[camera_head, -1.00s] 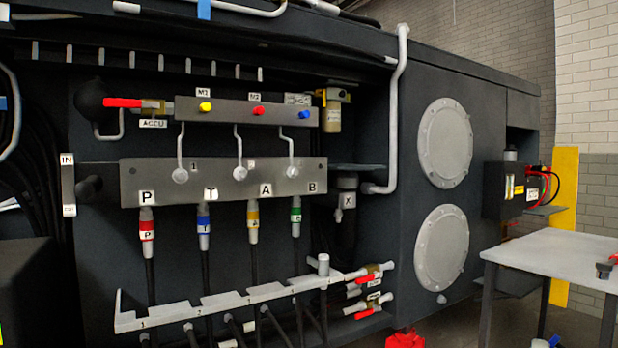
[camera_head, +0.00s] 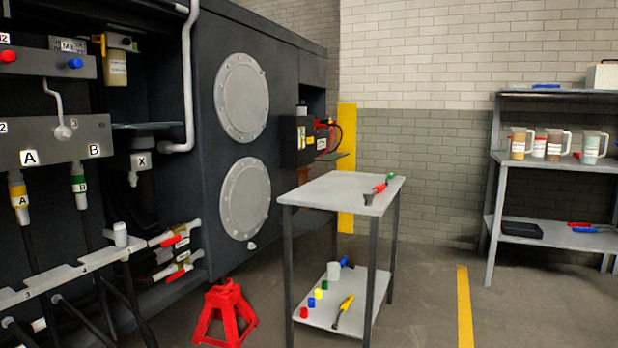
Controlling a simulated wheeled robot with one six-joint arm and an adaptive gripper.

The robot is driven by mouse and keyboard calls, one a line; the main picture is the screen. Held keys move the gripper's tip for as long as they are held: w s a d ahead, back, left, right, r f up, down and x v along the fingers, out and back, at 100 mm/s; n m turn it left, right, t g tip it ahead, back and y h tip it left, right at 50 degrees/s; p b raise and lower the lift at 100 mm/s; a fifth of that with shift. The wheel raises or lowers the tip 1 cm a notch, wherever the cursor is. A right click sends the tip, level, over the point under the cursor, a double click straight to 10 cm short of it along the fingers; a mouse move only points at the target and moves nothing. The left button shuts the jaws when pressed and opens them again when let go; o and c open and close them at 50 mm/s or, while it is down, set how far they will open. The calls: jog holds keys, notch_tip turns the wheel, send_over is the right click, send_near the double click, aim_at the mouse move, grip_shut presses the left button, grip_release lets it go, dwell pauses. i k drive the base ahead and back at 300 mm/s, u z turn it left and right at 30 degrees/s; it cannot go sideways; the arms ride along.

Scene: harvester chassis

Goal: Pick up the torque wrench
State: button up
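No thing in view is plainly marked as the torque wrench. A small red tool-like object with a grey end and a green end (camera_head: 379,188) lies on the top of the grey cart (camera_head: 322,190), near its right edge. A yellow-handled tool (camera_head: 344,308) lies on the cart's lower shelf, and a blue-handled one (camera_head: 347,263) lies behind it. Red and blue handled tools (camera_head: 592,228) lie on the far right rack. I cannot tell which of these is the torque wrench. My gripper is not in view.
A red jack stand (camera_head: 226,312) stands on the floor left of the cart. The dark chassis with hoses and a manifold (camera_head: 50,140) fills the left. A rack (camera_head: 545,165) with jugs stands at right. The floor between cart and rack is clear, with a yellow line (camera_head: 464,305).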

aim_at(368, 197)
jog(key=i, duration=1.85)
jog(key=z, duration=0.05)
